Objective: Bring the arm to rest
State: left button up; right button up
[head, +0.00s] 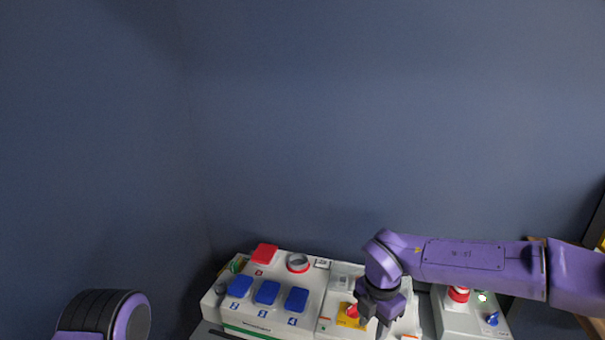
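My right arm comes in from the right, and its purple and black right gripper (374,325) points down over the socket box at the lower middle. Its fingers look spread, with a gap between them and nothing seen in it. The fingertips sit close to a red knob on a yellow plate (347,318); I cannot tell whether they touch it. Only a black and purple part of my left arm shows at the lower left; the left gripper is out of view.
A white socket box (250,322) carries a red cover (264,254), several blue covers (267,292) and a grey round socket (298,262). A grey box (458,323) at right has a red-and-white button (458,294) and a blue knob (492,319). A blue wall (300,120) stands behind.

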jog(key=s+d+f+n+t+h, duration=0.2)
jog(key=d+f+n+t, duration=0.1)
jog(key=f+n, duration=0.65)
jog(key=s+d+f+n+t+h, duration=0.25)
jog(key=f+n, duration=0.35)
jog(key=n, duration=0.7)
jog(key=s+d+f+n, duration=0.3)
jog(key=s+n, duration=0.3)
jog(key=s, duration=0.2)
jog(key=s+d+f+n+g, duration=0.1)
jog(key=s+d+f+n, duration=0.2)
jog(key=s+n, duration=0.3)
jog(key=s+d+f+n+g+y, duration=0.1)
jog(key=s+d+f+n, duration=0.2)
jog(key=s+n, duration=0.3)
jog(key=s+f, duration=0.1)
jog(key=s, duration=0.3)
jog(key=shift+s+d+f, duration=0.15)
jog(key=shift+s+d, duration=0.15)
jog(key=shift+s, duration=0.1)
jog(key=shift+g, duration=0.25)
